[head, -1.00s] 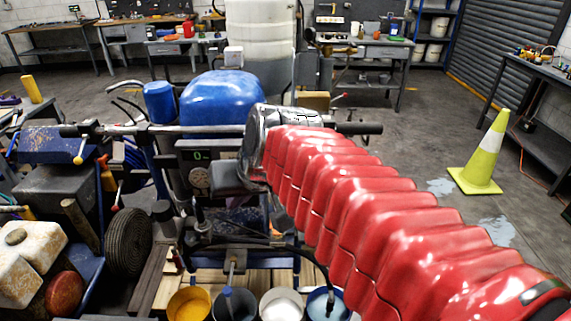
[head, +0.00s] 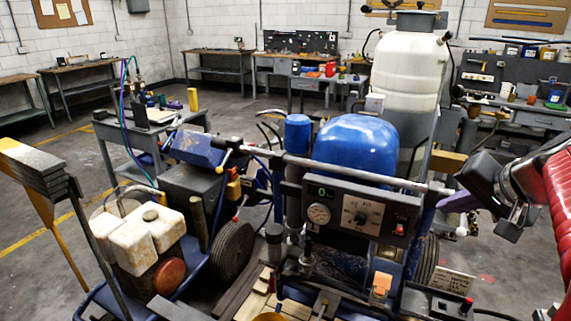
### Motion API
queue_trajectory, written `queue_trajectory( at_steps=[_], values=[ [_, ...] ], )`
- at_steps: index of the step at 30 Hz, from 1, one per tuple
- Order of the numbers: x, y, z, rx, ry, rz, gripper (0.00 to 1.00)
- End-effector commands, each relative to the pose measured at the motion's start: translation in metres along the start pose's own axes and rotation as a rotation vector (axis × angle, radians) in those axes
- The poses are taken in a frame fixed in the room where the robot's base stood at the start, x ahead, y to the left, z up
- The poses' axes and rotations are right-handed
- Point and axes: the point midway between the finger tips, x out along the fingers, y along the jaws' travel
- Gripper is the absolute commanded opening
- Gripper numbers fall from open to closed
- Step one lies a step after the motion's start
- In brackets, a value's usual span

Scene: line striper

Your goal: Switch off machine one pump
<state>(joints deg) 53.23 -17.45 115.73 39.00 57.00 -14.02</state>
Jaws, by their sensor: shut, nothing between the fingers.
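A line striper with a blue engine cover (head: 355,142) stands in the middle of the head view. Its grey control panel (head: 345,213) faces me. It carries a small green display, a round pressure gauge (head: 319,213), a dial knob (head: 360,218) and a red switch (head: 400,229) at its right end. The switch position is too small to read. No label naming machine one is readable. My gripper (head: 468,192) is at the right, shut and empty, beside the right end of the handlebar and apart from the switch. My red-sleeved arm partly shows at the right edge.
A handlebar (head: 345,168) runs across above the panel. A small box with a red button (head: 467,303) sits low at the right. Another cart with white jugs (head: 140,238) stands at the left. A white tank (head: 408,72) rises behind. Open floor shows at the far left.

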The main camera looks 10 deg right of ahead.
Motion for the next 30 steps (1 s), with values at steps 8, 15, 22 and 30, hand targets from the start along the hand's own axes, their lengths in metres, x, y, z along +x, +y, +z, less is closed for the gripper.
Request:
queue_trajectory(
  at_steps=[8,15,22,30],
  values=[
    [-0.001,0.002,0.001,0.004,-0.003,-0.001,0.00],
    [0.005,0.002,0.001,0.004,-0.005,-0.001,0.00],
    [0.030,0.001,0.002,0.003,-0.007,-0.001,0.00],
    [0.072,0.001,0.002,0.002,-0.009,-0.001,0.00]
  ],
)
